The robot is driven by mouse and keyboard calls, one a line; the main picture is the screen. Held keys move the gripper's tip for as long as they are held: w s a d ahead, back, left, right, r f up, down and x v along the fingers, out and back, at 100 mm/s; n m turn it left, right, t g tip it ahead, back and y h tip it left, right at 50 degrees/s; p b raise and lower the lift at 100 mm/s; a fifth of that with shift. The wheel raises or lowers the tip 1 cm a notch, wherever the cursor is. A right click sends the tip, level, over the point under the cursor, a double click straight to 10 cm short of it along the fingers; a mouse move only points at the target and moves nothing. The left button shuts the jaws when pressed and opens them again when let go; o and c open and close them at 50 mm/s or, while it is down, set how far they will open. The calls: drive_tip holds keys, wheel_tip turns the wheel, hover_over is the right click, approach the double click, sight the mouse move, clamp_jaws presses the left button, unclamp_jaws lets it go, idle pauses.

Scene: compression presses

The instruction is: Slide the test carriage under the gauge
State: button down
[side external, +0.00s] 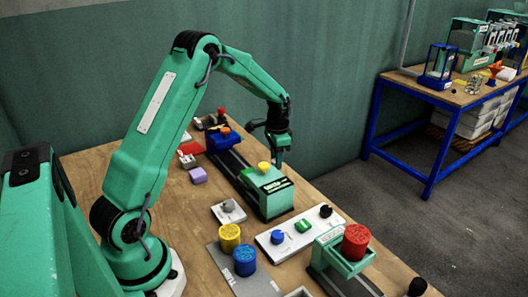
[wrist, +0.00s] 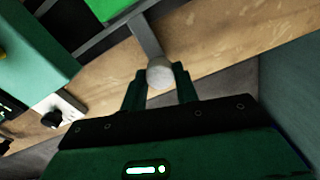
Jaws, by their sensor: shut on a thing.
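My gripper (wrist: 160,88) is shut on a pale round knob (wrist: 159,72) in the wrist view. The knob sits at the end of a grey bar (wrist: 145,38) that runs to a dark rail, so it appears to be the test carriage's handle. A bright green block (wrist: 108,8) shows beside the bar, cut off by the frame's top edge. In the side view my gripper (side external: 279,154) is low behind the green housing (side external: 268,192), which seems to be the gauge and has a yellow top. The carriage cannot be made out clearly there.
A blue unit (side external: 225,138) stands at the rail's far end. A white panel (side external: 292,238) with several coloured knobs lies in front of the housing. Yellow (side external: 229,238) and blue (side external: 245,260) cylinders stand on a grey plate. A red cylinder (side external: 356,242) tops another green fixture.

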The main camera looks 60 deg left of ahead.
drive_tip(key=d, duration=0.8)
drive_tip(key=shift+d, duration=0.3)
drive_tip(key=c, duration=1.1)
unclamp_jaws()
drive_tip(key=shift+o, duration=0.2)
drive_tip(key=shift+a, duration=0.1)
drive_tip(key=shift+r, duration=0.1)
wheel_tip(320, 180, up, 8)
